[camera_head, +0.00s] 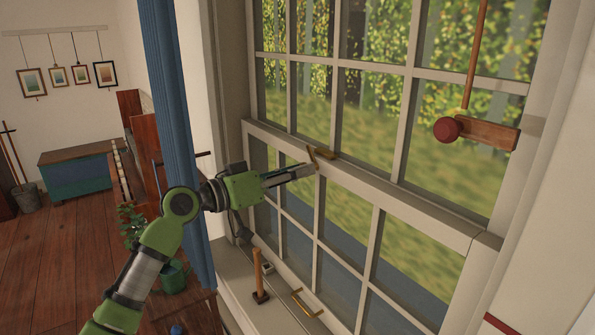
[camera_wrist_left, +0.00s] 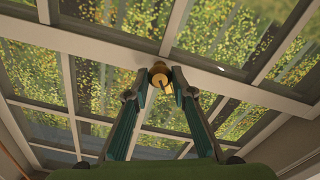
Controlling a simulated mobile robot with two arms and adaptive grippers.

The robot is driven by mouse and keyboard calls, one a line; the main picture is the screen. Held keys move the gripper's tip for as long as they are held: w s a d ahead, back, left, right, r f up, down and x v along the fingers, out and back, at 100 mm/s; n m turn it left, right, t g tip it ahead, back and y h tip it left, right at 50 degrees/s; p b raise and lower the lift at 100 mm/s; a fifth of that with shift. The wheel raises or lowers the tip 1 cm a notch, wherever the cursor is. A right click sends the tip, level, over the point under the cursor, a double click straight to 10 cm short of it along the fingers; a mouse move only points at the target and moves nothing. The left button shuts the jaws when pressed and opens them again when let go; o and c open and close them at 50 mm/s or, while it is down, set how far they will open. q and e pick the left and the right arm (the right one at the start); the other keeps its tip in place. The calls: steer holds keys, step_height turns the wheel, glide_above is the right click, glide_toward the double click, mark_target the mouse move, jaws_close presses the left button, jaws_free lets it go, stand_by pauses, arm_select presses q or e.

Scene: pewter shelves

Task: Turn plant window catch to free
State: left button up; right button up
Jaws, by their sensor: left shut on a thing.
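The brass window catch (camera_head: 321,152) sits on the meeting rail of the sash window, in the middle of the head view. In the left wrist view the catch (camera_wrist_left: 158,74) shows as a round brass boss with a short lever between the fingertips. My left gripper (camera_head: 308,170) reaches in from the left and is shut on the catch's lever. In the left wrist view the gripper (camera_wrist_left: 163,84) has a finger on each side of it. The exact contact is small and partly hidden. My right gripper is not in view.
A blue curtain (camera_head: 172,110) hangs left of the window, close to my left arm. On the sill are a wooden-handled tool (camera_head: 259,275) and a brass handle (camera_head: 303,304) stands lower on the sash.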

arm_select(q)
steer(key=n+p, duration=0.4)
steer(key=n, duration=0.6)
steer(key=shift+n+p, duration=0.3)
steer(key=shift+p, duration=0.05)
steer(key=shift+f, duration=0.1)
steer(key=o, duration=1.1)
steer(key=shift+a, duration=0.1)
steer(key=v, duration=1.2)
